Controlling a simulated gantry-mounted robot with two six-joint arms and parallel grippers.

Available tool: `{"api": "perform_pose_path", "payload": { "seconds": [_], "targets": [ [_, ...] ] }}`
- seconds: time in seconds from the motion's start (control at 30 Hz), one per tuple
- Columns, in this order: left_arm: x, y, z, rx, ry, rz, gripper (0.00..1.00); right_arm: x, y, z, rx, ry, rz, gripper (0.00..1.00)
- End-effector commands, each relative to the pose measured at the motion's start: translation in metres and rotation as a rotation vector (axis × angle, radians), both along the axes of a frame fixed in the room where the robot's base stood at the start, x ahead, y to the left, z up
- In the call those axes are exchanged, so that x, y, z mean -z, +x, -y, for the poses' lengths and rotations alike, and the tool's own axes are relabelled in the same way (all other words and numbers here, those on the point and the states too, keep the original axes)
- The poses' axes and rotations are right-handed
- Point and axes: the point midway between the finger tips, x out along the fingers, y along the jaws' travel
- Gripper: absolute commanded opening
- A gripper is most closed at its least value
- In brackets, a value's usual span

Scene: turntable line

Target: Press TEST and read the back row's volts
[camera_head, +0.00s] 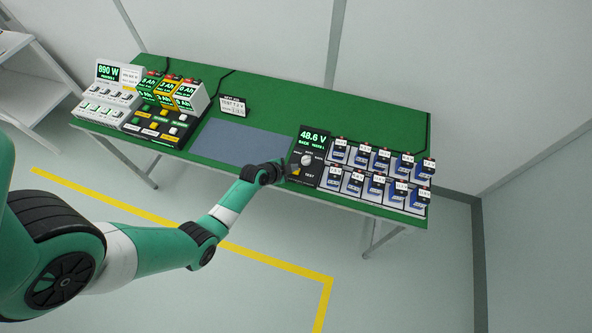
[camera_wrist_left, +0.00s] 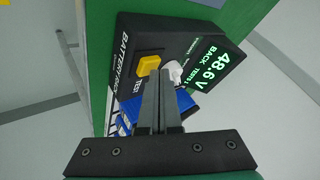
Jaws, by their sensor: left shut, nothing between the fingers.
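The black battery tester (camera_head: 322,148) stands on the green bench; its lit display (camera_head: 313,137) reads 48.6 V with BACK and a small tests line under it. The display also shows in the left wrist view (camera_wrist_left: 216,68). A white knob (camera_head: 306,159) sits below the display. The yellow TEST button (camera_wrist_left: 149,65) shows in the left wrist view. My left gripper (camera_head: 284,170) is shut and empty, its tips (camera_wrist_left: 160,74) by the button and knob; I cannot tell whether they touch. Blue batteries stand in a back row (camera_head: 381,160) and a front row (camera_head: 375,186). My right gripper is not in view.
A grey-blue mat (camera_head: 238,142) lies left of the tester. A white 890 W unit (camera_head: 106,91) and a panel of coloured buttons (camera_head: 157,122) stand at the left end. The bench's back right is bare.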

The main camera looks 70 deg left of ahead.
Motion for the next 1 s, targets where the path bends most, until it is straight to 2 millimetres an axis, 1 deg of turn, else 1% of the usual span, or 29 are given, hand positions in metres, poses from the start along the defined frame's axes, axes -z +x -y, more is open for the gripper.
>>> {"api": "perform_pose_path", "payload": {
  "seconds": [0.27,0.57,0.87,1.0],
  "targets": [
    [0.004,0.0,0.0,0.0,0.0,0.0,0.0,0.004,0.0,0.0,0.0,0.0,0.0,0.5],
    [0.003,0.0,0.0,0.0,-0.001,-0.001,0.0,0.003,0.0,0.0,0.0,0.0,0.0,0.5],
    [-0.013,0.0,0.0,0.0,0.0,0.0,0.0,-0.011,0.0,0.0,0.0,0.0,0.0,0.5],
    [-0.014,0.0,0.0,0.0,0.0,0.0,0.0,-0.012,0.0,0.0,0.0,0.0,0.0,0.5]
  ]
}}
